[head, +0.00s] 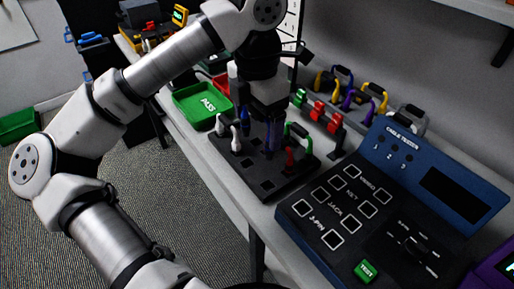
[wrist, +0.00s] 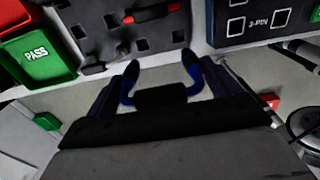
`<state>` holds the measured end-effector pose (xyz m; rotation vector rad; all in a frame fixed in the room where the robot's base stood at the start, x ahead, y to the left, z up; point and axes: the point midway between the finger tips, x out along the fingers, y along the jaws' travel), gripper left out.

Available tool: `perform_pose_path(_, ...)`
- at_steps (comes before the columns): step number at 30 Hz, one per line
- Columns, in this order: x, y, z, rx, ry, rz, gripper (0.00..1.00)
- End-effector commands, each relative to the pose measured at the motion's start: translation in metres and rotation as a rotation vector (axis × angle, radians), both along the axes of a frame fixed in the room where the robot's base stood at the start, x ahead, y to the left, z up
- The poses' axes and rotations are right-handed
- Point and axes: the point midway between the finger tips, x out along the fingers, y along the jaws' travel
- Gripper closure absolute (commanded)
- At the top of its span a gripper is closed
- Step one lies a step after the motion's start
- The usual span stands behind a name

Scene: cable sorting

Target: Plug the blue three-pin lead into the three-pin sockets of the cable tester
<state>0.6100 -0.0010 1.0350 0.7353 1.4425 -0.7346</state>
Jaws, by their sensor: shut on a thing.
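My gripper (head: 268,145) is shut on the blue lead and hangs close over the black cable rack. In the wrist view, the blue lead (wrist: 194,74) is a U shape with dark plug ends, its black middle between the fingers of my gripper (wrist: 162,92). In the head view the fingers largely hide it. The cable tester (head: 440,170) stands to the right, dark with a blue back panel. Its three-pin sockets are two white-outlined squares, one (head: 301,208) and the other (head: 332,239), either side of the 3-PIN label. Both look empty; the wrist view shows the tester's edge (wrist: 215,30).
The black rack (head: 262,186) holds white, green and red leads (head: 290,158). A green PASS tray (head: 203,104) lies behind left, with a red tray beside it. More leads hang on a stand (head: 318,112) along the wall. A green TEST button (head: 366,270) is on the tester.

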Motion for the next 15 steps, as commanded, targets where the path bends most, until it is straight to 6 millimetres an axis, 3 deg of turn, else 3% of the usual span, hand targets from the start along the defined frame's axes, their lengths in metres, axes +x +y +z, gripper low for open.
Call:
perform_pose_path(3, 0.0, 0.0, 0.033, 0.003, -0.004, 0.002, 0.36)
perform_pose_path(6, 0.0, 0.0, 0.054, 0.003, -0.003, 0.003, 0.36)
perform_pose_path(15, 0.0, 0.0, 0.088, 0.001, -0.001, 0.002, 0.36)
